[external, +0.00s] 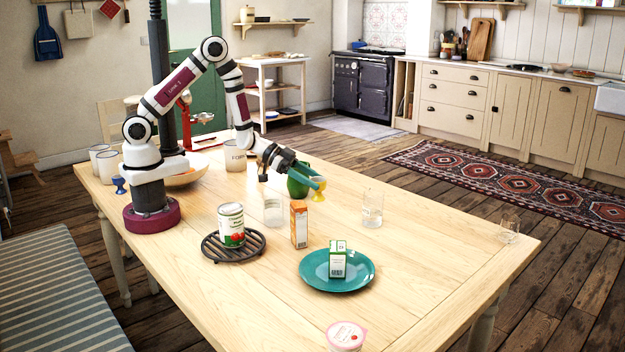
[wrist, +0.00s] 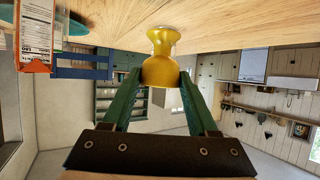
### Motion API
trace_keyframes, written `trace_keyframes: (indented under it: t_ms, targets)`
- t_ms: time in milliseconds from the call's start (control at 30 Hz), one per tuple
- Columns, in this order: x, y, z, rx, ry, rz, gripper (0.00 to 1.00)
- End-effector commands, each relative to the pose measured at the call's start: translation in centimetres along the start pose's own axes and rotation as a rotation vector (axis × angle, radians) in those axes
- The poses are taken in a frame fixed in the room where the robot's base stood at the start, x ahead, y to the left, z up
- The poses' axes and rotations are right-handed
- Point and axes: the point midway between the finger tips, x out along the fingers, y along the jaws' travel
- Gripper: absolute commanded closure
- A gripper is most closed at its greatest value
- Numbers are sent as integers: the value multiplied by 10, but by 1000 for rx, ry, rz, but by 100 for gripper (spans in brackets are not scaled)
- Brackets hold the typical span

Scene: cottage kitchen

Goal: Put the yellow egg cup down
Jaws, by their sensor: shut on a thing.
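The yellow egg cup (external: 318,190) is between the green fingertips of my gripper (external: 316,182), above the table's far middle part. In the wrist view the egg cup (wrist: 160,70) sits between the two green fingers of my gripper (wrist: 160,80), which are shut on its bowl. That view is upside down, with the table (wrist: 225,22) at the top and the cup's foot towards it. I cannot tell whether the foot touches the wood.
Clear glasses (external: 373,208) (external: 273,210), an orange-and-white carton (external: 299,224), and a teal plate (external: 358,284) with a small carton (external: 338,260) stand nearer. The table's right part is mostly clear.

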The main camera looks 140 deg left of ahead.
Motion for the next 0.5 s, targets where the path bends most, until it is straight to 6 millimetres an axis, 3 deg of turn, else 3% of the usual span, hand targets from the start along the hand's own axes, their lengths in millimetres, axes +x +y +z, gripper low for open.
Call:
trace_keyframes:
  t_ms: [233,500]
  targets:
    - [22,0,46,0,-3,0,98]
    - [26,0,52,3,1,-2,98]
